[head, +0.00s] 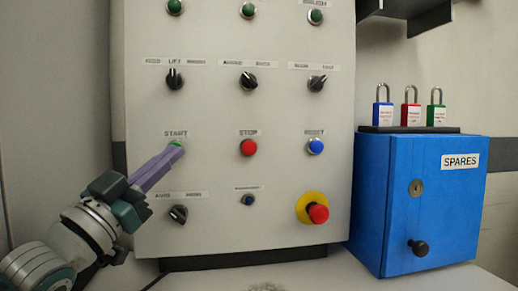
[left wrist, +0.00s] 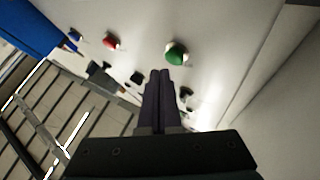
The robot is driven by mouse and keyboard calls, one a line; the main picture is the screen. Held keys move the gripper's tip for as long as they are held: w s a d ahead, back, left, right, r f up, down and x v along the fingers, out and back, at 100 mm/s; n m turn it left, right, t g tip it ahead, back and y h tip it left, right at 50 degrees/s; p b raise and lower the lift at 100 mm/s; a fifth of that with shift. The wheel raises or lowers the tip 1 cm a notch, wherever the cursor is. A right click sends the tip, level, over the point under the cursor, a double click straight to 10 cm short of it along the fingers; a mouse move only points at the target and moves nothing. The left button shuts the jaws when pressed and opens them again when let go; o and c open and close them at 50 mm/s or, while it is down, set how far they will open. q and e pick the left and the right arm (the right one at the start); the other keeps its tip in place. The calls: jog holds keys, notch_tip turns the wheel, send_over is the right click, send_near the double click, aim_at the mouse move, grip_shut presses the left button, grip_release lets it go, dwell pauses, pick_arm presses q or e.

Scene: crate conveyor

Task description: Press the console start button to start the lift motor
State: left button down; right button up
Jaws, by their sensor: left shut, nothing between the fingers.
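The grey console (head: 215,110) stands upright in front of me. Its green START button (head: 177,142) is mostly hidden behind my left fingertips in the head view. My left gripper (head: 176,149) has purple fingers, shut and empty, pointing up and right at the button. In the left wrist view the green button (left wrist: 177,52) shows whole, just beyond and slightly right of the closed fingertips (left wrist: 160,75). The tips look very near it; I cannot tell whether they touch. My right gripper is not in view.
Right of START are the red STOP button (head: 249,147) and blue RESET button (head: 316,146). A black selector knob (head: 179,214) sits below START. A red emergency stop (head: 318,213) is lower right. A blue SPARES box (head: 445,215) with padlocks on top stands at right.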

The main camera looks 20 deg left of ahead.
pick_arm(q)
jog(key=shift+w, duration=0.1)
dwell(0.6)
jog(key=shift+w+a+b, duration=0.25)
jog(key=shift+b, duration=0.05)
jog(key=shift+w+a+b, duration=0.2)
jog(key=shift+w+b, duration=0.15)
dwell(0.7)
jog(key=shift+s+d+p, duration=0.45)
jog(key=shift+s+p, duration=0.25)
jog(key=shift+p, duration=0.1)
